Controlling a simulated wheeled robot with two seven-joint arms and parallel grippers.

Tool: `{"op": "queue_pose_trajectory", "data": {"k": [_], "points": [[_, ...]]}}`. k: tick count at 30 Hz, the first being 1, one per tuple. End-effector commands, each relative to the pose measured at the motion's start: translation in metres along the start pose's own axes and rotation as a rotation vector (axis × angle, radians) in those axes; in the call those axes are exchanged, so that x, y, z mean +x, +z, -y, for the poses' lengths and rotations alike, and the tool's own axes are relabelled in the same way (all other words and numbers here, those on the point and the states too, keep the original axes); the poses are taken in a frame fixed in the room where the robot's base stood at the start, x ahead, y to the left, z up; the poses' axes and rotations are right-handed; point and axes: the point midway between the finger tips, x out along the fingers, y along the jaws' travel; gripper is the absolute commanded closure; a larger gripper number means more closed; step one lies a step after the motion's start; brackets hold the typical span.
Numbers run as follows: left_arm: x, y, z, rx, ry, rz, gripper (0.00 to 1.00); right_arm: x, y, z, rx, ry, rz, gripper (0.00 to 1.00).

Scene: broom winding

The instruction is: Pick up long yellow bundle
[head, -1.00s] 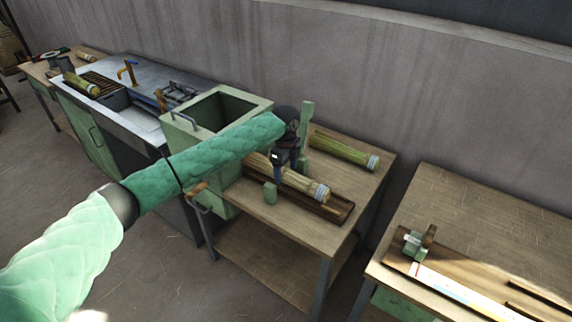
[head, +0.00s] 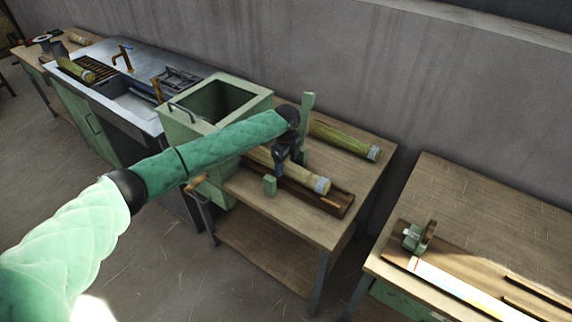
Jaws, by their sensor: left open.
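The long pale yellow bundle (head: 308,178) lies in a dark wooden tray (head: 337,207) on the middle table, its banded end facing right. My left gripper (head: 281,167) is over the bundle, pointing down, with its jaws open. The gripper and forearm hide the bundle's middle and left part. I cannot tell whether the fingers touch it. My right gripper is not in view.
A greener bundle (head: 345,141) lies behind on the same table (head: 250,197). Green upright pieces (head: 307,108) stand close to my gripper. A green open box (head: 190,131) is to the left. A table (head: 470,200) with a wooden board stands at right.

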Motion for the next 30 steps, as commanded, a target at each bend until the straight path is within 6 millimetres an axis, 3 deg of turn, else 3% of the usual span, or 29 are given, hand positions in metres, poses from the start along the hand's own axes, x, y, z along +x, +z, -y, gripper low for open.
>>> {"op": "queue_pose_trajectory", "data": {"k": [6, 14, 17, 22, 30], "points": [[0.017, 0.000, 0.000, 0.000, 0.002, 0.001, 0.27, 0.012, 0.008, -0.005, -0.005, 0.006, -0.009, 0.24], [0.019, 0.001, 0.000, 0.000, 0.001, 0.001, 0.27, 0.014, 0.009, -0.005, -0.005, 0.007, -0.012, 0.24], [0.019, 0.001, 0.000, 0.000, 0.001, 0.001, 0.41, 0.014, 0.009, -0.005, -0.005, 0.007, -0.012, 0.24], [0.019, 0.001, 0.000, 0.000, 0.001, 0.001, 0.74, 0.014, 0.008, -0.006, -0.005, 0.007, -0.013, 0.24], [0.019, 0.001, 0.000, 0.000, 0.001, 0.001, 0.77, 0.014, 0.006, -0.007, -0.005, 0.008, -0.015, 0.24]]}}
